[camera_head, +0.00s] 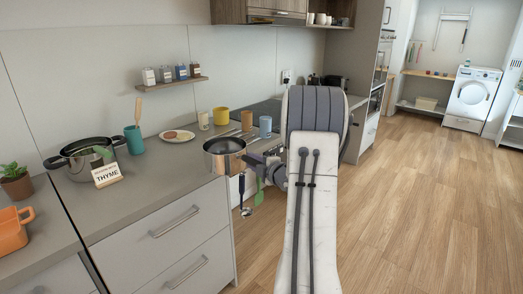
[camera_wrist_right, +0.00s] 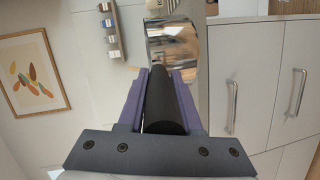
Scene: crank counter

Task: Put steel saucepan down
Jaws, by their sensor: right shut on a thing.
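The steel saucepan (camera_head: 224,153) is upright at the front edge of the grey counter (camera_head: 185,170). It looks held at or just above the counter level, partly past the edge; I cannot tell whether it touches. My right gripper (camera_head: 264,162) is to the right of the pan, shut on its dark handle. In the right wrist view the purple fingers of my right gripper (camera_wrist_right: 165,78) lie on both sides of the black handle (camera_wrist_right: 168,105), with the shiny pan wall (camera_wrist_right: 173,52) beyond. My left gripper is not in view.
A dark-handled pot (camera_head: 88,160), a thyme sign (camera_head: 107,175), a teal utensil cup (camera_head: 134,140) and a plate (camera_head: 177,136) stand on the counter. Mugs (camera_head: 221,116) stand behind the pan. A green utensil (camera_head: 259,193) and a ladle (camera_head: 243,200) hang below. Counter left of the pan is clear.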

